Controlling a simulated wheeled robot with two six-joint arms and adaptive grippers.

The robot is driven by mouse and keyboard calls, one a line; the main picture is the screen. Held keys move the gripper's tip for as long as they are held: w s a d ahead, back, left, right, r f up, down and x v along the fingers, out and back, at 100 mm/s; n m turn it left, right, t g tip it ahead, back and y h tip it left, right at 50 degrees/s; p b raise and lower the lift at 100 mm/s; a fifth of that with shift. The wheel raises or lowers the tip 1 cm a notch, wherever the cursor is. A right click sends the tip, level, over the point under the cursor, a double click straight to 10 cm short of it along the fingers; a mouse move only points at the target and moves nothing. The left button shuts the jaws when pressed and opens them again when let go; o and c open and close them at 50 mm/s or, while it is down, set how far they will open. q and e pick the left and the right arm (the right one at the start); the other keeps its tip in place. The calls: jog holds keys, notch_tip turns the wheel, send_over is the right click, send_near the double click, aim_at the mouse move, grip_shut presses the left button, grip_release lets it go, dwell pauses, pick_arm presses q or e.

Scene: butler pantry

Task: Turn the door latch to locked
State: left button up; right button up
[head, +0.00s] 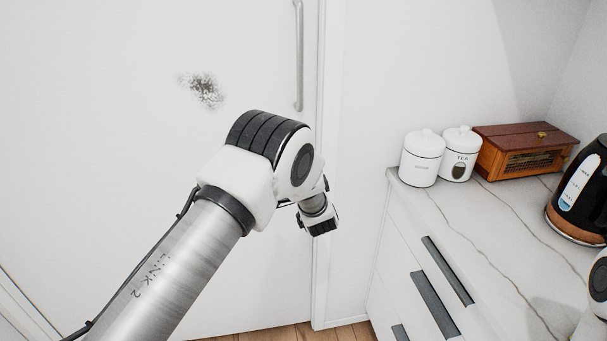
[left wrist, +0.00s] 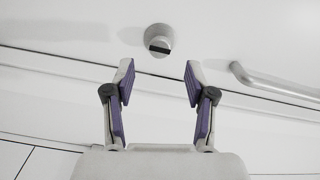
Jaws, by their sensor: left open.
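The door latch (left wrist: 160,40) is a small round metal knob with a dark flat bar across it, seen in the left wrist view on the white door. The bar lies roughly level in that picture. My left gripper (left wrist: 159,76) is open and empty, its two purple-padded fingers spread on either side below the latch, apart from it. In the head view the white door (head: 120,110) fills the left, but my left arm hides the latch and the fingers. My right gripper is not in view.
A long door handle (head: 299,60) stands upright near the door's edge; it also shows in the left wrist view (left wrist: 270,86). On the right, a marble counter (head: 500,225) holds two white canisters (head: 422,160), a wooden bread box (head: 515,150) and a black kettle (head: 585,190).

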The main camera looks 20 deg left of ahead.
pick_arm(q)
jog(key=v, duration=0.5)
jog(key=shift+s+d, duration=0.2)
jog(key=shift+s, duration=0.1)
